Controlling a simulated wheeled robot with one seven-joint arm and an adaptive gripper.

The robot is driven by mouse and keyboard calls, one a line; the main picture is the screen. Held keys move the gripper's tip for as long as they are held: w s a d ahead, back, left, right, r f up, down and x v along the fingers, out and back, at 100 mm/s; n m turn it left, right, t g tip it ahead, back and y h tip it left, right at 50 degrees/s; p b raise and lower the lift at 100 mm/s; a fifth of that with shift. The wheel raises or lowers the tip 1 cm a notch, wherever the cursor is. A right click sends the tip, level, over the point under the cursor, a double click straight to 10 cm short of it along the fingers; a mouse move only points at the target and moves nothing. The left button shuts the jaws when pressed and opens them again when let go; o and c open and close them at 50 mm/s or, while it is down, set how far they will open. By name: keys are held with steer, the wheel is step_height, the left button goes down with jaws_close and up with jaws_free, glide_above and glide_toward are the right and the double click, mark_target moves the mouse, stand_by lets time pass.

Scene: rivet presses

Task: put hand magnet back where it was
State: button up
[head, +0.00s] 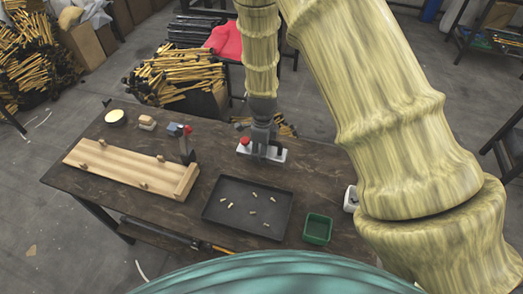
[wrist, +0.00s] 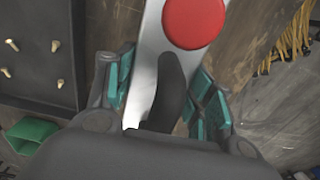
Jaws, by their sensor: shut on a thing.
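The hand magnet (head: 274,155) is a pale metal bar with a round red button (head: 245,141) and a dark handle. It is at the far right part of the table in the head view; whether it touches the tabletop I cannot tell. In the wrist view the bar (wrist: 151,45) runs up the middle, with the red button at the top and the dark handle (wrist: 168,88) between the teal finger pads. My gripper (head: 262,143) points down and is shut on the handle. My gripper also shows in the wrist view (wrist: 163,95).
The dark tray (head: 207,215) holds several small brass rivets. A green bin (head: 318,229) and a white container (head: 351,198) stand to its right. A wooden board (head: 125,172), a dark upright press (head: 187,148) and small blocks (head: 147,122) are on the left. Bare table lies around the magnet.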

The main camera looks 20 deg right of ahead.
steer(key=shift+w+d, duration=0.15)
steer(key=shift+w, duration=0.7)
steer(key=shift+f+p, duration=0.75)
steer(key=shift+f, duration=1.05)
steer(key=shift+f, duration=0.1)
steer(key=o, duration=1.6)
steer(key=shift+c, duration=0.2)
steer(key=shift+r+b, duration=1.35)
steer(key=shift+r, duration=4.75)
